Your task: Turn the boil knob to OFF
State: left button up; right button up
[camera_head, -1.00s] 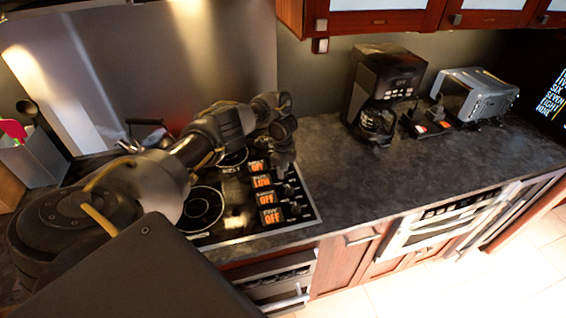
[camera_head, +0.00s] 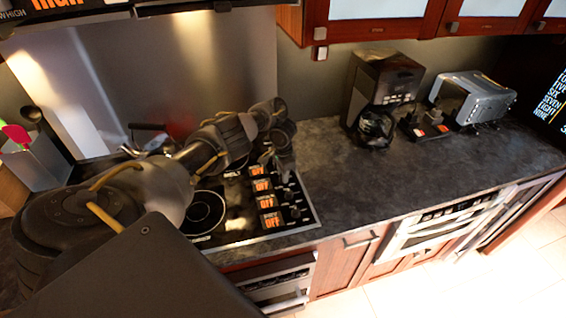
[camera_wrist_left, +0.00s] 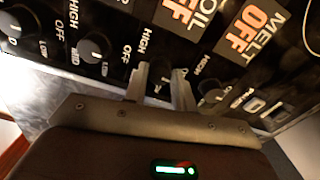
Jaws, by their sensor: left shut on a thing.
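The stove's control panel (camera_head: 297,212) has a row of black knobs beside small orange displays. In the head view the displays that I can read show OFF. In the left wrist view the boil display (camera_wrist_left: 184,10) reads OFF, and the melt display (camera_wrist_left: 250,30) beside it also reads OFF. My left gripper (camera_head: 285,172) reaches over the panel from the left. Its fingers (camera_wrist_left: 160,88) are shut on the boil knob (camera_wrist_left: 161,71), one on each side; the knob is partly hidden by them. My right gripper is not in view.
Other knobs (camera_wrist_left: 95,47) sit close on both sides of the fingers. A burner (camera_head: 204,212) lies left of the panel. A coffee maker (camera_head: 382,95) and a toaster (camera_head: 472,97) stand at the back right. The counter (camera_head: 360,185) right of the stove is clear.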

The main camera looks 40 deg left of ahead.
pick_arm(q)
jog(key=shift+n, duration=0.6)
jog(key=o, duration=1)
